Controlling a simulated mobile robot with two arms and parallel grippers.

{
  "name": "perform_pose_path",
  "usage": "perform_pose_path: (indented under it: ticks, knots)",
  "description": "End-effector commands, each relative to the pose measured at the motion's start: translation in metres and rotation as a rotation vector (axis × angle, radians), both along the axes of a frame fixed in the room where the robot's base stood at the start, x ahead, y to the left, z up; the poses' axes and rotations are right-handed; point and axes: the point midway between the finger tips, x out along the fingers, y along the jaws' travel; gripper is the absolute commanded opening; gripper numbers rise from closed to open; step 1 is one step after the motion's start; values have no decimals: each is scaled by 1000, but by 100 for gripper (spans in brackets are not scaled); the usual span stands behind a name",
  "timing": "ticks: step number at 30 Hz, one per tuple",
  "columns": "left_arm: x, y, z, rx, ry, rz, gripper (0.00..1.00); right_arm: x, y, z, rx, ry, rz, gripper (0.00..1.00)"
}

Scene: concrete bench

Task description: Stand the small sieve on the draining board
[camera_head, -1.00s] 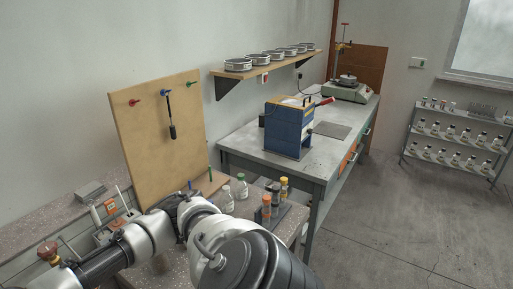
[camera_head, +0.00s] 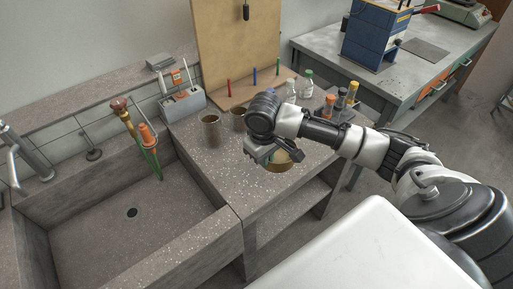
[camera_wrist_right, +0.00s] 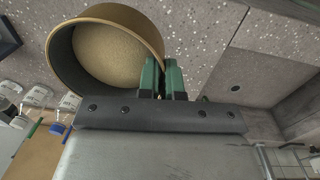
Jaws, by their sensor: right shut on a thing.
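The small sieve, a round pan with a brass rim, is in my right gripper (camera_head: 270,158). In the head view the sieve (camera_head: 281,166) is partly hidden by the gripper, over the right side of the speckled draining board (camera_head: 226,172). In the right wrist view the green fingers of my right gripper (camera_wrist_right: 164,72) are shut on the rim of the sieve (camera_wrist_right: 115,50), whose mesh and inner wall show. The sieve looks tilted and held above the board, but the exact gap is hard to tell. My left gripper is in neither current view.
Two brown cups (camera_head: 210,131) stand on the board left of the sieve. Bottles (camera_head: 307,84) and a rack with orange and yellow tops (camera_head: 340,103) stand behind. The sink (camera_head: 133,232) lies left. The board's front part is clear.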

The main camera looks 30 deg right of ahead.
Motion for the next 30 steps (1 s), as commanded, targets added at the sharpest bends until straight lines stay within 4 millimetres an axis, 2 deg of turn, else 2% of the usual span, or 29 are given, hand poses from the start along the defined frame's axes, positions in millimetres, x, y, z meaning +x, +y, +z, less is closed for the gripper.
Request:
perform_pose_path:
  ticks: [1, 6, 10, 15, 23, 30]
  knots:
    - [-2, 0, 1, 0, 2, 0, 29, 13, 4, -6, 1, 0, -2, 0]
    - [-1, 0, 2, 1, 3, 0, 29, 49, 12, -28, 1, -1, -2, 0]
    - [-1, 0, 2, 0, 2, 0, 29, 66, 15, -39, 0, -1, -2, 0]
    - [0, 0, 2, 0, 0, 0, 29, 73, 17, -47, -1, 1, 0, 0]
    - [4, 0, 6, 0, -6, 0, 29, 72, 17, -80, -2, 0, 0, 0]
    - [4, 0, 6, -1, -7, 0, 29, 72, 16, -84, -2, -1, 0, 0]
